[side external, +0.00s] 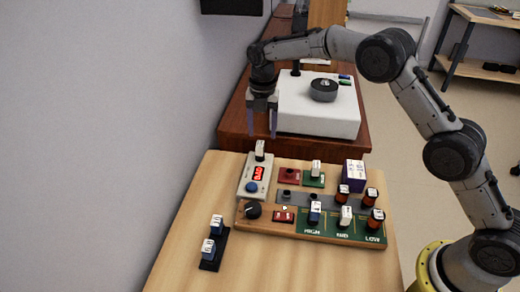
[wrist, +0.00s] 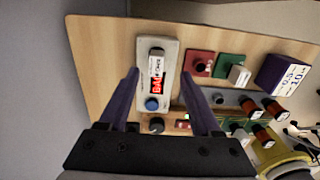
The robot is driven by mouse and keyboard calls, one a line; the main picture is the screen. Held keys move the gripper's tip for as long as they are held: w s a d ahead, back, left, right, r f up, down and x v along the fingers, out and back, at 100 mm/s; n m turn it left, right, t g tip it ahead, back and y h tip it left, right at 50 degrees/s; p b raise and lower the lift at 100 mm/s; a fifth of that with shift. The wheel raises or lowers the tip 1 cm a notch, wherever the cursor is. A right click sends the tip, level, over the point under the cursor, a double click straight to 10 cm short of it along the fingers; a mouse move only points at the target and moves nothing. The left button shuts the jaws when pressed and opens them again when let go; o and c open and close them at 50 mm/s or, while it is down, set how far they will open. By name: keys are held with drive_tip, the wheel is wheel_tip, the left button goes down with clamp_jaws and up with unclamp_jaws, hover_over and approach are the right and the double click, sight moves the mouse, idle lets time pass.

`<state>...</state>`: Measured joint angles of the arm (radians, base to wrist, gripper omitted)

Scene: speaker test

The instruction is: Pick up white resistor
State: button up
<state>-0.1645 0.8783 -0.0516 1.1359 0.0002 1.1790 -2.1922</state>
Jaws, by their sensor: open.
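A small white block with dark markings (side external: 260,150) stands at the top end of a pale tester (side external: 250,188) with a red display and blue button; it also shows in the wrist view (wrist: 156,63). Another white block (side external: 316,168) stands on a green module, also in the wrist view (wrist: 239,75). A third (side external: 346,216) stands in the middle of the green board. I cannot tell which is the white resistor. My gripper (side external: 262,134) is open and empty above the tester's far end. In the wrist view its fingers (wrist: 160,75) flank the tester.
The wooden board (side external: 375,240) carries a black knob (side external: 253,210) and several orange-and-black parts. A purple box (side external: 354,175) stands at its right. A black holder (side external: 213,250) with two blue-and-white blocks lies at left. A white turntable (side external: 345,110) stands behind.

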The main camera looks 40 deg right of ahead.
sight(260, 144)
drive_tip(key=shift+w+a+f, duration=0.1)
drive_tip(key=shift+a+f, duration=0.05)
drive_tip(key=shift+f, duration=1.45)
drive_tip(key=shift+a+f, duration=0.1)
drive_tip(key=shift+f, duration=1.5)
clamp_jaws()
